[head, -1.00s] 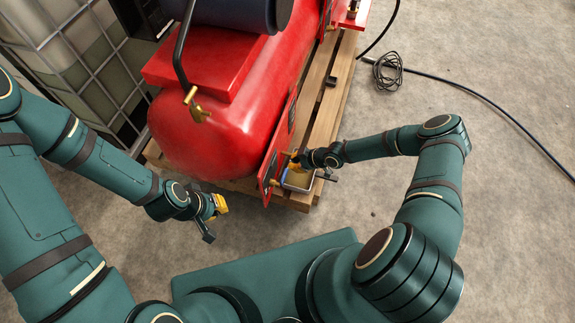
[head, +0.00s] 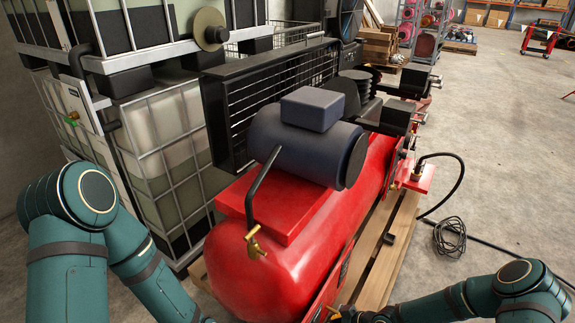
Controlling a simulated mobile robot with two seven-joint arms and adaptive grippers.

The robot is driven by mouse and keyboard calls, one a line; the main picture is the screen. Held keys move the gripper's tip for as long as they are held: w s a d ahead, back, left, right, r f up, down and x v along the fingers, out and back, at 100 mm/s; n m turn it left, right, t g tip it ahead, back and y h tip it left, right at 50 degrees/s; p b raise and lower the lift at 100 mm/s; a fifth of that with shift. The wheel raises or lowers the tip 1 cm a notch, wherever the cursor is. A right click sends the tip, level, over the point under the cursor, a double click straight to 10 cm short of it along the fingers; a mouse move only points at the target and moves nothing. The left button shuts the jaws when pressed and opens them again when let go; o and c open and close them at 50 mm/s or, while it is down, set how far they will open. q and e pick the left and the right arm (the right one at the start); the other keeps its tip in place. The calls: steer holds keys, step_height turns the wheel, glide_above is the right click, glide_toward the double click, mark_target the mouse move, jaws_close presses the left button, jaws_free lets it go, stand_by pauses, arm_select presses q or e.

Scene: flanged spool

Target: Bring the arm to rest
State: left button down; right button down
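My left arm comes in at the lower left, in front of the caged tanks. Its forearm runs down past the bottom edge, so my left gripper is out of the picture. My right arm reaches in from the lower right toward the front end of the red compressor tank (head: 290,265). Only the wrist end of my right gripper (head: 348,316) shows at the bottom edge, beside the pallet. Its fingers are cut off, so I cannot tell whether they are open or hold anything.
The compressor stands on a wooden pallet (head: 399,250), with a blue-grey motor (head: 300,145) on top. Caged tanks (head: 165,150) stand close at the left, with a flanged spool (head: 209,28) above. A coiled black cable (head: 449,237) lies at right. Open concrete floor extends beyond.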

steer(key=s+a+r+m+g+h, duration=0.2)
steer(key=s+a+r+m+h, duration=0.1)
steer(key=s+r+m, duration=0.7)
steer(key=s+a+r, duration=0.1)
steer(key=s, duration=0.2)
steer(key=shift+s+a+r+m+h, duration=0.2)
steer(key=shift+s+r+m+h, duration=0.1)
steer(key=shift+r+h, duration=0.1)
